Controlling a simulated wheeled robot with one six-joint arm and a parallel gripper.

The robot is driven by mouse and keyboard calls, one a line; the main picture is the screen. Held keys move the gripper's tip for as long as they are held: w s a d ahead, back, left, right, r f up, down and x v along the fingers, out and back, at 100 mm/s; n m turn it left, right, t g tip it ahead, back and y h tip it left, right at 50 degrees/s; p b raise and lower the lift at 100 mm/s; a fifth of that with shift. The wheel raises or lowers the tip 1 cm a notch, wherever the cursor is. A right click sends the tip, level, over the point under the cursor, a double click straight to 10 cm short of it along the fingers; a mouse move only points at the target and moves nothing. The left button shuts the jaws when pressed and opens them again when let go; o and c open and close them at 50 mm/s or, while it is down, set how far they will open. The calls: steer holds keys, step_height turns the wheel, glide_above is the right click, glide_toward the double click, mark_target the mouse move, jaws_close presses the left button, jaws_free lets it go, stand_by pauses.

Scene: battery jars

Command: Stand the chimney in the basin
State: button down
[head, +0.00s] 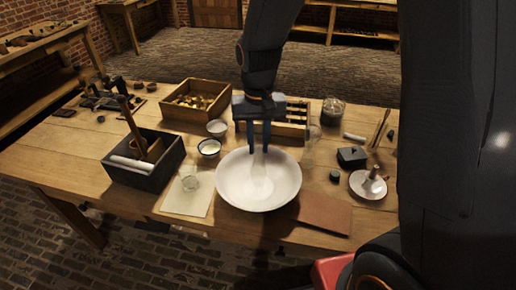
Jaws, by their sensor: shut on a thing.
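The basin (229,190) is a wide white bowl near the table's front edge, at the middle of the head view. The chimney (260,181) is a clear glass piece, faint against the white bowl. It looks upright, with its lower part within the basin's outline. My gripper (258,148) points down over the basin's far side, its two dark fingers shut on the chimney's upper end. I cannot tell whether the chimney's foot touches the basin's floor.
Left of the basin are a glass tumbler (189,178), a pale sheet (187,201), two small bowls and a dark box (119,171). A wooden rack (287,129) stands behind. A brown board (325,213) and a candle dish (361,191) lie right.

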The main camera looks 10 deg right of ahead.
mark_target(258, 122)
steer(key=shift+f, duration=1.25)
steer(key=c, duration=1.5)
jaws_free()
steer(key=shift+c, duration=0.2)
step_height(258, 122, up, 12)
steer(key=shift+r+b, duration=0.2)
steer(key=shift+b, duration=1.05)
